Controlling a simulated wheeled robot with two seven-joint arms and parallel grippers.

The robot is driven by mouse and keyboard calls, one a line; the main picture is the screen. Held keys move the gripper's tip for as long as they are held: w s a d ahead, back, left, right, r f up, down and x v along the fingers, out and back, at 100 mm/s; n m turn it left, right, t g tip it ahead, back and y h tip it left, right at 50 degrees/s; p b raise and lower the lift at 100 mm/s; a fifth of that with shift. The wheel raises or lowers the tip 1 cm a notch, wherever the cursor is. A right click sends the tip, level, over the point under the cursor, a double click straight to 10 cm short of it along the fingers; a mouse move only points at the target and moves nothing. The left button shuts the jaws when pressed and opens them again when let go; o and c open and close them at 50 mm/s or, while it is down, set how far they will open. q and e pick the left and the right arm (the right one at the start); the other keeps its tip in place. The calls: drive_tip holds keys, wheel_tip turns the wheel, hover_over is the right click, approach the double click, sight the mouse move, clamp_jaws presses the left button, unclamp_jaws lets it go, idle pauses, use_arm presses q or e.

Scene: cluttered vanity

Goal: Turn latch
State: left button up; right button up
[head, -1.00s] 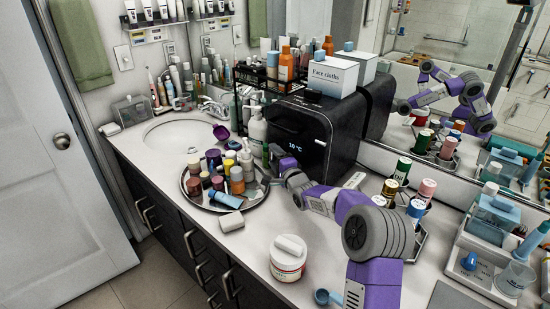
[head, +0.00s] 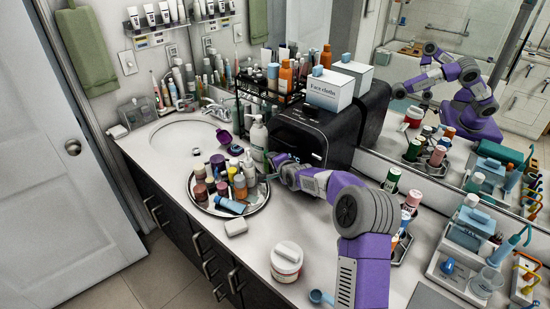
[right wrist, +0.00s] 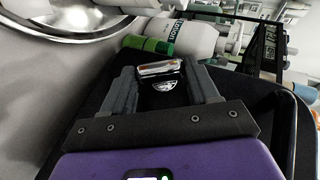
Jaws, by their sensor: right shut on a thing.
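The black box-shaped cooler (head: 345,125) stands against the mirror in the head view. My right gripper (head: 273,163) is low at its front, beside the round tray, with its fingertips partly hidden. In the right wrist view, the two dark fingers of the right gripper (right wrist: 162,85) are on either side of a small dark piece with a silver edge, which looks like the latch (right wrist: 158,68). The right gripper is shut on it. The latch cannot be made out in the head view. My left gripper is not in view.
The round metal tray (head: 262,199) with several bottles and jars is left of my right gripper. A white bottle (head: 258,137) stands close by. A face cloths box (head: 330,90) sits on the cooler. A white jar (head: 286,262) stands on the counter in front.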

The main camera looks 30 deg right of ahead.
drive_tip(key=shift+r+g+p, duration=0.15)
drive_tip(key=shift+g+p, duration=0.4)
drive_tip(key=shift+g, duration=0.05)
drive_tip(key=o, duration=1.1)
drive_tip(key=shift+c, duration=0.2)
drive_tip(key=v, duration=0.7)
drive_tip(key=shift+s, duration=0.2)
drive_tip(key=shift+a+r, duration=0.1)
